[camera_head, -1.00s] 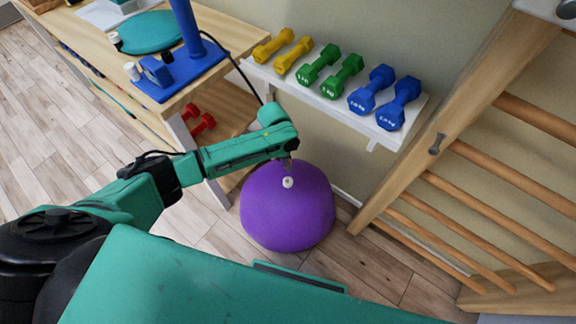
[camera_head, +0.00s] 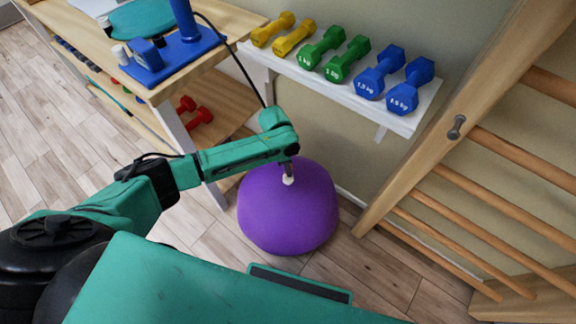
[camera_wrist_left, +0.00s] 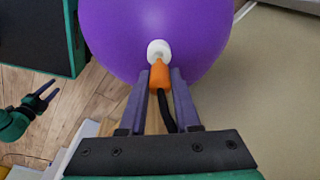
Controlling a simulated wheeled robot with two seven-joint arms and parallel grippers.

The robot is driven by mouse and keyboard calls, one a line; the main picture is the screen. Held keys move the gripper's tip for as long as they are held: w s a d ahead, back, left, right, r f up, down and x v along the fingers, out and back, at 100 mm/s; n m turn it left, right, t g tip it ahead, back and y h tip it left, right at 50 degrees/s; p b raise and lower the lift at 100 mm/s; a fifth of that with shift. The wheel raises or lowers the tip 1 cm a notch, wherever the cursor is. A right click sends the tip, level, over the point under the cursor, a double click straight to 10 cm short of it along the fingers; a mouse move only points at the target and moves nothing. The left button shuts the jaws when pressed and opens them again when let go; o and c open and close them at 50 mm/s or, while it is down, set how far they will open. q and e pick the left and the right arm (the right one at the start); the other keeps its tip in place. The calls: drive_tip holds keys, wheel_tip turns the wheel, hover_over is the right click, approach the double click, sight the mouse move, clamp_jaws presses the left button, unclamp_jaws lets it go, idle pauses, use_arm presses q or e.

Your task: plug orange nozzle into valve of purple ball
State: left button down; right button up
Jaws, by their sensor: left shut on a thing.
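The purple ball (camera_head: 287,215) rests on the floor below the shelf; it also fills the top of the left wrist view (camera_wrist_left: 160,20). Its white valve (camera_wrist_left: 158,50) faces my left gripper and shows as a small white spot in the head view (camera_head: 288,180). My left gripper (camera_wrist_left: 160,78) is shut on the orange nozzle (camera_wrist_left: 160,75), with a black hose trailing from it. The nozzle's tip meets the valve in the picture; I cannot tell whether it is inside. My right gripper (camera_wrist_left: 42,100) shows open and empty at the left of the wrist view.
A blue pump (camera_head: 175,60) with a black hose stands on the wooden table at upper left. A white shelf (camera_head: 300,82) holds yellow, green and blue dumbbells behind the ball. Wooden wall bars (camera_head: 500,150) stand at right. Red dumbbells (camera_head: 195,113) lie under the table.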

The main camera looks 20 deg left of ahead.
use_arm(q)
drive_tip(key=shift+f+b, duration=0.6)
drive_tip(key=shift+f, duration=0.5)
drive_tip(key=shift+f, duration=0.35)
idle(0.4)
drive_tip(key=c, duration=0.5)
unclamp_jaws()
drive_tip(key=shift+c, duration=0.2)
